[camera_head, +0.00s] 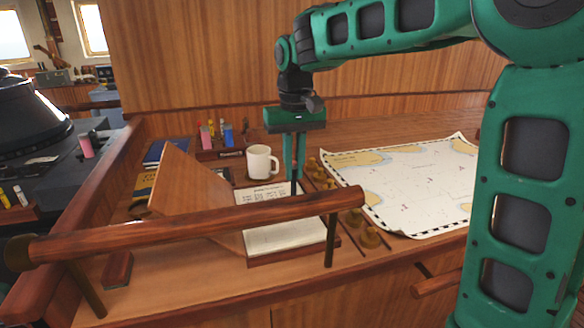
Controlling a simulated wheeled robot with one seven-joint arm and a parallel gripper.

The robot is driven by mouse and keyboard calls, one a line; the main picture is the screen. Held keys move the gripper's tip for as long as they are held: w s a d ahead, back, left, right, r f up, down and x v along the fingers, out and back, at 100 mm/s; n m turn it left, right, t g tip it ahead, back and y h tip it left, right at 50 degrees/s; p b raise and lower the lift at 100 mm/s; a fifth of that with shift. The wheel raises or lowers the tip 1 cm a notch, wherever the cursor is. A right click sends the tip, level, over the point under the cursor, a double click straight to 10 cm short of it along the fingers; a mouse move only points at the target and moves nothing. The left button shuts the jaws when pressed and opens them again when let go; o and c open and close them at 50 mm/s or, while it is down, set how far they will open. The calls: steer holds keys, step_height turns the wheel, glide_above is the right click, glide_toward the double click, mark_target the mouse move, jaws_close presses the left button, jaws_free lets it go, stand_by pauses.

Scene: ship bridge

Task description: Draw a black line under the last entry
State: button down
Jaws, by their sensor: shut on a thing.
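An open book (284,238) with pale pages and some writing near its top lies on the wooden desk, partly hidden behind a wooden rail. My gripper (294,177) points down over the upper right part of the page. It is shut on a thin dark pen (294,187), whose lower end is at or just above the page; I cannot tell whether it touches. The entries are too small to read, and the rail hides the middle of the page.
The wooden rail (200,225) crosses in front of the book. A white mug (262,162) stands just behind it. A chart (405,182) covers the desk at right, with several brass weights (370,237) beside it.

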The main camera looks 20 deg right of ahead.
steer(key=shift+f, duration=0.55)
stand_by(1.8)
steer(key=shift+d, duration=0.1)
stand_by(0.5)
steer(key=shift+d, duration=0.45)
steer(key=shift+d, duration=0.15)
steer(key=shift+d, duration=0.35)
steer(key=shift+d, duration=0.1)
stand_by(0.3)
steer(key=shift+d, duration=0.35)
steer(key=shift+r, duration=0.1)
